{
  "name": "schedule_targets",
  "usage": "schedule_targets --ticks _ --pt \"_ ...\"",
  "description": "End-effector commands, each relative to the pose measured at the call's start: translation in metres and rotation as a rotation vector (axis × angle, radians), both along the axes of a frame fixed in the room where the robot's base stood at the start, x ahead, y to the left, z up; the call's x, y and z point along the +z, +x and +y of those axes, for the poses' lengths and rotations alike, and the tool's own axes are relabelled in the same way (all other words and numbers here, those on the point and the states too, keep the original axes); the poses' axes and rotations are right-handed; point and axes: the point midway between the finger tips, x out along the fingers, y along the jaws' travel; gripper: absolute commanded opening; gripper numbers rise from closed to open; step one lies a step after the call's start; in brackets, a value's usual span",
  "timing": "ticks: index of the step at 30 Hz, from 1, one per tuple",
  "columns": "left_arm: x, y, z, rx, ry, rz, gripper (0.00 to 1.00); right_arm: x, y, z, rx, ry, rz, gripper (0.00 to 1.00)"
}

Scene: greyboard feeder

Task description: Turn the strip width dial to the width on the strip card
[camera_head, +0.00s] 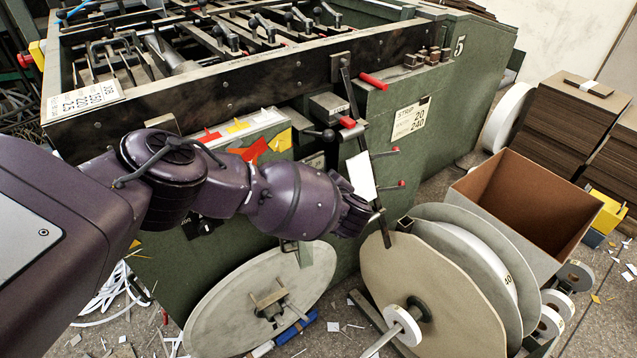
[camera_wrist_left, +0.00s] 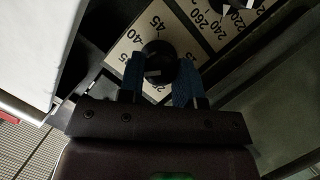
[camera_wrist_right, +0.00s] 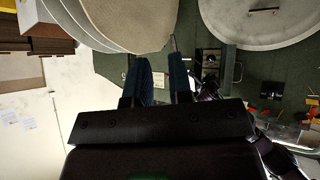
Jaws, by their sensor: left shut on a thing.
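The strip width dial's black knob (camera_wrist_left: 158,66) sits on a pale scale plate (camera_wrist_left: 124,48) with numbers such as 25, 40 and 45 visible. My left gripper (camera_wrist_left: 160,78) is shut on this knob, one blue finger on each side. I cannot read for sure which number the knob's mark points to. In the head view my own left wrist hides the dial and fingertips. My right gripper (camera_wrist_right: 162,88) is open and empty, outside the head view.
A second dial (camera_wrist_left: 233,10) with 220, 240 and 260 lies close beside the gripped one. A white card (camera_head: 361,176) hangs near my left wrist. Large reels (camera_head: 430,285) and an open cardboard box (camera_head: 520,205) stand at the right. Paper scraps litter the floor.

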Motion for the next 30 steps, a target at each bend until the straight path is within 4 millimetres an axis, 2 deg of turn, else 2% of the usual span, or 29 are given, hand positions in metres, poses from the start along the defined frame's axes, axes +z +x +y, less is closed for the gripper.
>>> schedule_targets --ticks 5,18,30 --pt "0.004 0.000 0.000 -0.003 -0.095 -0.076 0.08 0.003 0.000 -0.001 -0.011 0.008 0.001 0.20" --pt "0.000 -0.001 0.000 -0.004 -0.340 -0.249 0.08 -0.002 -0.010 -0.005 -0.039 0.024 0.030 0.20" --pt "-0.002 -0.001 0.001 -0.002 -0.426 -0.308 0.08 -0.001 -0.012 -0.005 -0.043 0.028 0.034 0.20"
